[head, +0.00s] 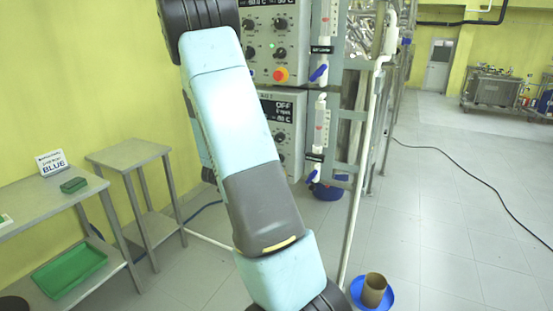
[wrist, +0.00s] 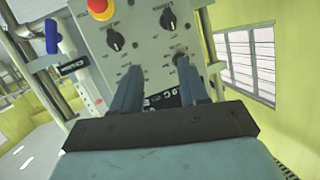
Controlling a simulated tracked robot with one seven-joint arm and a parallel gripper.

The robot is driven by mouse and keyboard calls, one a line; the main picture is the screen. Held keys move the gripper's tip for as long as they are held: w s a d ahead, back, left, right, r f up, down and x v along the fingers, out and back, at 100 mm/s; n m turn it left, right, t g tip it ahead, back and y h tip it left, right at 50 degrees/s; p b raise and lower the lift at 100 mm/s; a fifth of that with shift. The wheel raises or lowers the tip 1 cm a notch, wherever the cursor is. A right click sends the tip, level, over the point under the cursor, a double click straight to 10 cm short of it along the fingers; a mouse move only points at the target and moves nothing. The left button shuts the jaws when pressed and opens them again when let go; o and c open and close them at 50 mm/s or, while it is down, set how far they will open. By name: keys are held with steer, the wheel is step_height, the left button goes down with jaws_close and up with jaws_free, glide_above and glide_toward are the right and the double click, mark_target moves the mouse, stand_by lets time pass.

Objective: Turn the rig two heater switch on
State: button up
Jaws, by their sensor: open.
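The lower control box (head: 283,122) in the head view has a dark display (head: 277,108) reading OFF, with a label above it that looks like RIG 2. My arm hides much of this box. In the wrist view a control panel (wrist: 155,45) appears upside down, with several black knobs and a red stop button (wrist: 100,8). My gripper (wrist: 159,66) is open and empty in front of it. Its right fingertip overlaps a small knob (wrist: 179,56); I cannot tell whether they touch. The fingers partly cover the display. Knob labels are too small to read.
An upper control box (head: 267,45) has a lit green lamp and a red stop button (head: 280,74). Glass piping and a white pipe (head: 365,130) stand to its right. Grey tables (head: 135,153) are at left. A blue dish with a brown pot (head: 374,289) is on the floor.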

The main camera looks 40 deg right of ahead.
steer(key=s+d+f+m+g+h, duration=0.1)
steer(key=s+d+f+g+h, duration=0.15)
steer(key=d+f+h, duration=0.3)
steer(key=x, duration=1.4)
steer(key=shift+s+d, duration=0.25)
steer(key=shift+s, duration=0.05)
steer(key=shift+r+t+y, duration=0.1)
steer(key=shift+t+y, duration=0.15)
steer(key=shift+c, duration=0.2)
